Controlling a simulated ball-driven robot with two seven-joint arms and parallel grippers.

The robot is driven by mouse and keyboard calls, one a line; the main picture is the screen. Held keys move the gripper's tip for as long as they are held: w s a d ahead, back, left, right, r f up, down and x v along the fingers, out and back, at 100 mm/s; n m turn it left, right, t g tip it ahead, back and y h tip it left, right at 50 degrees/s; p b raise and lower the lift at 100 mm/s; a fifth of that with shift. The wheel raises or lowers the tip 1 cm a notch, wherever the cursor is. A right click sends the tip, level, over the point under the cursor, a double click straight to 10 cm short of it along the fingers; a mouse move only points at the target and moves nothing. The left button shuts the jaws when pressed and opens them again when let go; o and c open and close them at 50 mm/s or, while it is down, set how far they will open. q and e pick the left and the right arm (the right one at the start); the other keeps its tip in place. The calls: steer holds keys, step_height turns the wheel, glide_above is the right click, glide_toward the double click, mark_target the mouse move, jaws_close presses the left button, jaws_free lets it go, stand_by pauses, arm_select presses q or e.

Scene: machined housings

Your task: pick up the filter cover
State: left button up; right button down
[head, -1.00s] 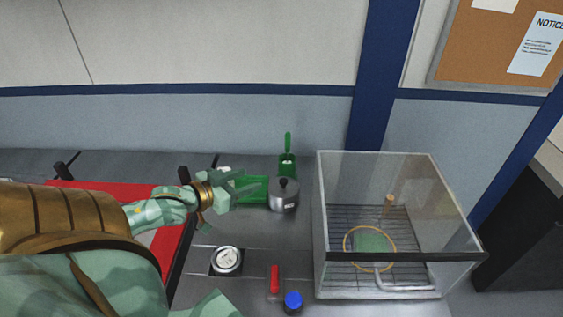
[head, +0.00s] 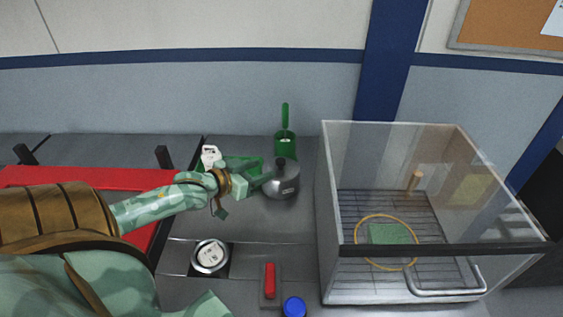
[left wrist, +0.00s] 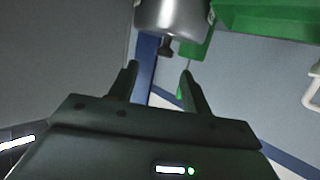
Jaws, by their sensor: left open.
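The filter cover, which I take to be the round grey metal lid (head: 283,186) with a dark knob and a small label, stands at the back of the bench. My left gripper (head: 262,178) is beside it on the left, its fingers pointing toward the cover and overlapping its edge in the head view. In the left wrist view the cover (left wrist: 170,17) is at the top edge, partly cut off, its knob beyond the fingertips. The left gripper (left wrist: 160,72) is open, with nothing between its fingers. My right gripper is not in view.
A clear-walled box (head: 327,230) stands to the right. A round metal housing (head: 210,257), a red-handled item (head: 270,280) and a blue cap (head: 294,307) are nearer.

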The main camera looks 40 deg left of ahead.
mark_target(278, 162)
arm_select(q)
steer(key=x, duration=0.4)
steer(key=shift+a+b, duration=0.1)
steer(key=shift+b, duration=0.3)
steer(key=x, duration=0.1)
steer(key=b+x, duration=0.1)
steer(key=x, duration=0.1)
steer(key=b+x, duration=0.1)
steer(key=x, duration=0.1)
steer(key=shift+w+a, duration=0.2)
steer(key=shift+a, duration=0.1)
steer(key=shift+s, duration=0.1)
jaws_close()
